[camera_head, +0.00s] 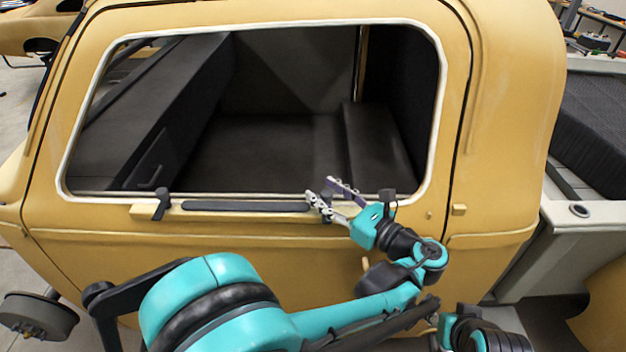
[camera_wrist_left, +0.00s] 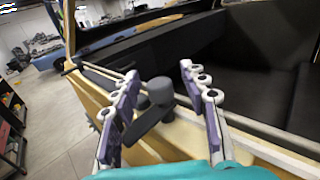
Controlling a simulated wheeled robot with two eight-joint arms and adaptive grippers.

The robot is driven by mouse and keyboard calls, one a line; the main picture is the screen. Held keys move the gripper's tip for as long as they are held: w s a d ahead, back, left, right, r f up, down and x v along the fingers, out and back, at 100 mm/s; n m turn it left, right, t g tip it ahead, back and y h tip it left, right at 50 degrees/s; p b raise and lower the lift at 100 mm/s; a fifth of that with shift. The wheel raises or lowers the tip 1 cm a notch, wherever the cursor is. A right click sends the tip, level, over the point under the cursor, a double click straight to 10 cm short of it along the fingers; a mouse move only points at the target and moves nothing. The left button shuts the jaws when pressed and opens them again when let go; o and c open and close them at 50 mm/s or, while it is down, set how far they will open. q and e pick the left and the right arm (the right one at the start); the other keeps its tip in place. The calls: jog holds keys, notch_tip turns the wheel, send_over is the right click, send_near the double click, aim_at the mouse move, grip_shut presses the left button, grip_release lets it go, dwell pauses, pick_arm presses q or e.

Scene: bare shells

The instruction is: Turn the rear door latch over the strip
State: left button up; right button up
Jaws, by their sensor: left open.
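A dark strip (camera_head: 245,206) lies along the sill under the window opening of a yellow vehicle shell. A dark latch (camera_head: 162,204) stands at the strip's left end. Another dark latch (camera_wrist_left: 160,92), with a round knob and a short lever, is at the right end, largely hidden by my gripper in the head view. My left gripper (camera_head: 323,190) is open over that right end. In the left wrist view its fingers (camera_wrist_left: 160,75) stand on either side of the latch, with visible gaps. I cannot tell whether either finger touches it. My right gripper is out of view.
The yellow shell (camera_head: 90,255) has a pale window frame (camera_head: 440,110) around a dark interior. A small yellow block (camera_head: 459,209) sticks out right of the window. A grey truck-like body (camera_head: 575,215) stands at the right. Open floor (camera_wrist_left: 55,130) shows in the left wrist view.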

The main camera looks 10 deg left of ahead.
pick_arm(q)
jog(key=shift+a, duration=0.15)
jog(key=shift+d+r, duration=0.1)
jog(key=shift+d, duration=0.1)
jog(key=shift+s, duration=0.15)
jog(key=shift+c, duration=0.9)
grip_shut()
